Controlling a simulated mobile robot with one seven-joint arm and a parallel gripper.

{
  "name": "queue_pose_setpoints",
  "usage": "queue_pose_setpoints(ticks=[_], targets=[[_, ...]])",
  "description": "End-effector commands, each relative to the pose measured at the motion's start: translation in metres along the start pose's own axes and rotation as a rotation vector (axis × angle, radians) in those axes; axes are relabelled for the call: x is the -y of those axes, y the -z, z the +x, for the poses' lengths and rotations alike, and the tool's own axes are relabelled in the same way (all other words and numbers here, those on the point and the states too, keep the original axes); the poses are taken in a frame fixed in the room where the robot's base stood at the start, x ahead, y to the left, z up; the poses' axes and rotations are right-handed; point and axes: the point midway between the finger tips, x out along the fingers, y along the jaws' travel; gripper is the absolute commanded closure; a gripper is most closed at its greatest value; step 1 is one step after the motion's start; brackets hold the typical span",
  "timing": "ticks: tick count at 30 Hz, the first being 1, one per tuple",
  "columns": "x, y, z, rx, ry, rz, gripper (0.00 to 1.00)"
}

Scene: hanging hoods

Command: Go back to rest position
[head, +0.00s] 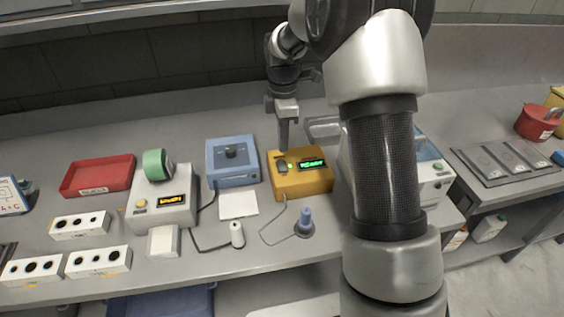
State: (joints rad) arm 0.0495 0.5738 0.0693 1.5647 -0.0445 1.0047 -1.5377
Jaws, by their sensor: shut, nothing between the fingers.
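My gripper (284,140) points down at the left edge of the yellow device (303,182) on the bench. Its fingers look closed and hold nothing. The fingertips are just above or behind the dark knob or switch (282,167) on the yellow device; I cannot tell whether they touch it. A green display (312,164) is lit on this device. My arm crosses the right middle of the view and hides part of the bench.
A blue box (231,160) and a grey device with a green roll (157,163) stand to the left. A red tray (97,176) and white blocks with holes (98,261) lie further left. A blue-handled tool (305,222) stands in front. A red pot (537,122) is far right.

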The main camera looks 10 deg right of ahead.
Motion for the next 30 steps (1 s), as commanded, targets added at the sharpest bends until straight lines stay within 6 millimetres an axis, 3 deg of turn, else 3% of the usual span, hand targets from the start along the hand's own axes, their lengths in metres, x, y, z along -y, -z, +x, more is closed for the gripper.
queue_pose_setpoints(ticks=[10, 14, 17, 21, 27, 30], targets=[[0.001, 0.000, -0.002, 0.000, -0.003, 0.005, 1.00], [0.011, 0.000, -0.030, 0.003, -0.032, 0.079, 1.00], [0.032, 0.000, -0.072, 0.001, -0.079, 0.212, 1.00], [0.078, 0.000, -0.134, -0.021, -0.161, 0.467, 1.00], [0.154, 0.000, -0.195, -0.099, -0.266, 0.839, 1.00], [0.193, -0.001, -0.214, -0.158, -0.313, 1.023, 1.00]])
